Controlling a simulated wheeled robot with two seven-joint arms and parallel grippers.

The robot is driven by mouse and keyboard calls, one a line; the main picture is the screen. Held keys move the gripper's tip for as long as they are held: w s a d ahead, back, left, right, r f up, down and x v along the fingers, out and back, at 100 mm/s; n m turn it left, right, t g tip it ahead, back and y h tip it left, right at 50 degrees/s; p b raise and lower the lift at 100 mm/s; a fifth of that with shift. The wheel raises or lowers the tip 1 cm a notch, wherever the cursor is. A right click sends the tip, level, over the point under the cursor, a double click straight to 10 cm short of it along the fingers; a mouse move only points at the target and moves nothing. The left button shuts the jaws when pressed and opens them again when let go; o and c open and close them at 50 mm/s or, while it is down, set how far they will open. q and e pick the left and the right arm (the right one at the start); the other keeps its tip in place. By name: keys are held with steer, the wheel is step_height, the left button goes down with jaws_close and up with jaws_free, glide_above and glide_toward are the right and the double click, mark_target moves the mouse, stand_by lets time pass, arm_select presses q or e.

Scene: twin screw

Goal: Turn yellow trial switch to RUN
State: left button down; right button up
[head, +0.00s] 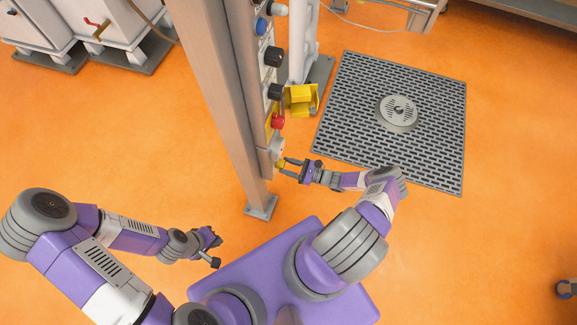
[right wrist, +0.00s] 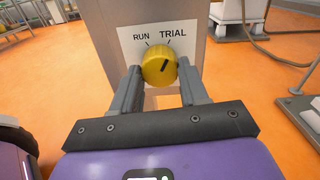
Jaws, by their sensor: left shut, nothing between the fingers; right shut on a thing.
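The yellow trial switch (right wrist: 157,70) is a round knob on a white plate (right wrist: 128,42) marked RUN on the left and TRIAL on the right. Its black pointer mark leans up and right, toward TRIAL. My right gripper (right wrist: 158,76) is shut on the knob, one finger on each side. In the head view the switch (head: 281,164) shows small and partly covered, low on the control post, with my right gripper (head: 286,168) at it. My left gripper (head: 214,250) is shut and empty, low at the left, away from the post.
The control post (head: 222,75) carries a red button (head: 277,122), black knobs (head: 274,57) and a blue button (head: 262,26) above the switch. A yellow box-like part (head: 301,98) stands behind it. A dark grate (head: 355,90) lies at the right. Orange floor is open at the left.

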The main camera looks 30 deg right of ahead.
steer(key=n+b, duration=0.1)
steer(key=n, duration=1)
steer(key=shift+n, duration=0.3)
steer(key=shift+d, duration=0.1)
stand_by(0.3)
steer(key=o, duration=1.1)
steer(key=shift+c, duration=0.2)
steer(key=shift+s, duration=0.1)
